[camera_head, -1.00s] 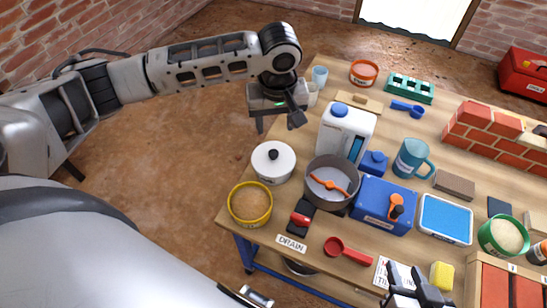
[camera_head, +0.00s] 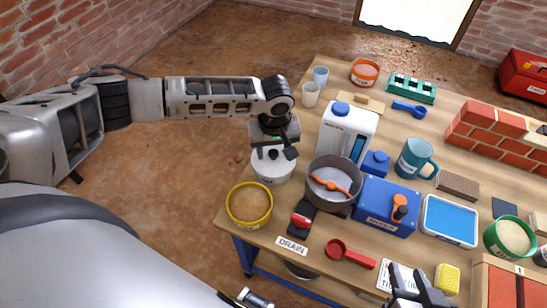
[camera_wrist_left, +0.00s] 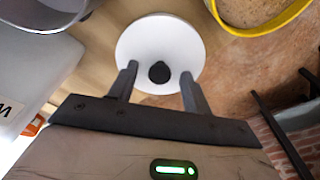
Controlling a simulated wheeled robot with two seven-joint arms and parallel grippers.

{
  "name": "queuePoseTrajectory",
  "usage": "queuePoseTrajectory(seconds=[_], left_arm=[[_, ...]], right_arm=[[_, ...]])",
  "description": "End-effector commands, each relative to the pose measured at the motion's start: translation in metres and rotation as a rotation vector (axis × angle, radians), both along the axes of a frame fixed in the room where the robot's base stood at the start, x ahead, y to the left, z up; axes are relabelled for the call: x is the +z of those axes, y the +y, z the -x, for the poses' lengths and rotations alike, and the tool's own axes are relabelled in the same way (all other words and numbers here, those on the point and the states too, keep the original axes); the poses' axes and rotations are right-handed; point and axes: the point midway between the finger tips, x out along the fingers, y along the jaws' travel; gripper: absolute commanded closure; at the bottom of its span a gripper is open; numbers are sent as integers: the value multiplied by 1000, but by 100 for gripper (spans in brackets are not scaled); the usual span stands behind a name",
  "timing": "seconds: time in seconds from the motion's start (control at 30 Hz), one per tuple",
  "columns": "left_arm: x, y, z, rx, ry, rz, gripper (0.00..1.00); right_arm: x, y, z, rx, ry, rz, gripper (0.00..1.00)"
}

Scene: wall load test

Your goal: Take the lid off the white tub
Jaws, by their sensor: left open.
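The white tub (camera_head: 272,176) stands at the left edge of the workbench, with its white lid (camera_wrist_left: 160,40) on. The lid has a black knob (camera_wrist_left: 159,72), which lies between the fingertips of my left gripper (camera_wrist_left: 157,82) in the left wrist view. The left gripper (camera_head: 274,153) is open, above the lid in the head view; I cannot tell whether it touches the knob. My right gripper (camera_head: 418,283) shows at the bottom of the head view, near the front of the bench, with its fingertips apart and nothing visible between them.
A yellow bowl of brown grain (camera_head: 249,204) stands in front of the tub. A grey pot with an orange stirrer (camera_head: 333,183) stands just right of it, with a white canister (camera_head: 345,132) behind. Floor lies open left of the bench.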

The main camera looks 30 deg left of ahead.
Motion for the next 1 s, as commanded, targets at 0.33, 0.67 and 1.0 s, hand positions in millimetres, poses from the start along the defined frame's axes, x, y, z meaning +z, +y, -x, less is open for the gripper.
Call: queuePoseTrajectory(seconds=[0.33, 0.67, 1.0], left_arm=[[1, 0, 0, 0, 0, 0, 98], [1, 0, 0, 0, 0, 0, 98], [34, -1, -1, 1, -3, 3, 98]], right_arm=[[2, 0, 0, -1, -4, -1, 64], [0, 0, 0, -1, -1, 0, 64], [3, -1, 1, 0, 4, 10, 64]])
